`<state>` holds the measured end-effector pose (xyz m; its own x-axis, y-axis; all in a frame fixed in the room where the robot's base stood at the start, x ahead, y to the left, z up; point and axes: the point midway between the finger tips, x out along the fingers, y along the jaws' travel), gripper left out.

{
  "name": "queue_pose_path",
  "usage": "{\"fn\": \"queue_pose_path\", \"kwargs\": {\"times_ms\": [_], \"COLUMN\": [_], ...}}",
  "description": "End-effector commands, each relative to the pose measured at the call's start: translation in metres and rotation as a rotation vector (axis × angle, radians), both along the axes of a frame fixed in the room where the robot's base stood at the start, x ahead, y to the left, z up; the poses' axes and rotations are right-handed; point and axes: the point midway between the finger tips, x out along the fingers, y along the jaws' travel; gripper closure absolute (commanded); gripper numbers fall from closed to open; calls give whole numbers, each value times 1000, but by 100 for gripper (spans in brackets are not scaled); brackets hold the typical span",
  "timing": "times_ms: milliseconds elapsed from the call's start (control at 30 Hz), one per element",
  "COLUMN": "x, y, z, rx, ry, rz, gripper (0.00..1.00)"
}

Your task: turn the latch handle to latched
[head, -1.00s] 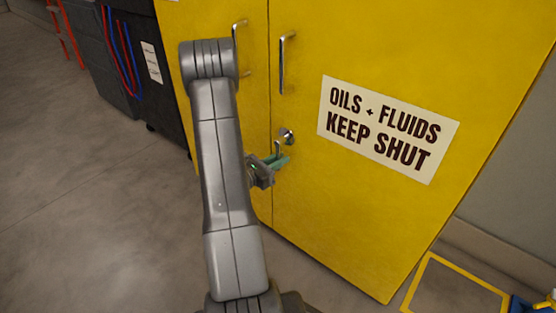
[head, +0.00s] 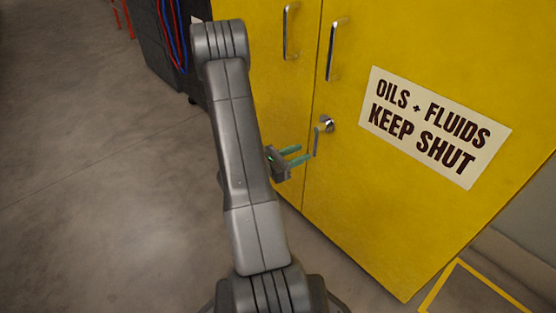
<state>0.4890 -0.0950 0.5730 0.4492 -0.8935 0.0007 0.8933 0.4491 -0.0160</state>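The latch handle (head: 317,141) is a small silver lever on the yellow cabinet's right door. It hangs nearly straight down from its round silver boss (head: 327,124), close to the seam between the doors. My gripper (head: 306,153) is left of the lever, with its two teal fingers apart and pointing at it. Nothing shows between the fingers. The lower fingertip appears close to the lever's bottom end; I cannot tell whether they touch.
The yellow cabinet (head: 400,220) has two tall silver pull handles (head: 336,50) (head: 290,32) above the latch. A sign (head: 432,128) reads "OILS + FLUIDS KEEP SHUT". A dark unit with hoses (head: 170,45) stands at the back left. The grey floor (head: 90,190) at left is clear.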

Motion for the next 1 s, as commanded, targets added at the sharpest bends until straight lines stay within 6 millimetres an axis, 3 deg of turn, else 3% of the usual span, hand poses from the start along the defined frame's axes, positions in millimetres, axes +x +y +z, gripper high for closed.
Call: {"fn": "queue_pose_path", "kwargs": {"times_ms": [200, 500, 1000], "x": [-14, -28, -32], "y": [30, 57, 63], "z": [1, 0, 0], "rx": [0, 0, 0], "ry": [1, 1, 1], "rz": [6, 3, 0], "gripper": [66, 66, 66]}}
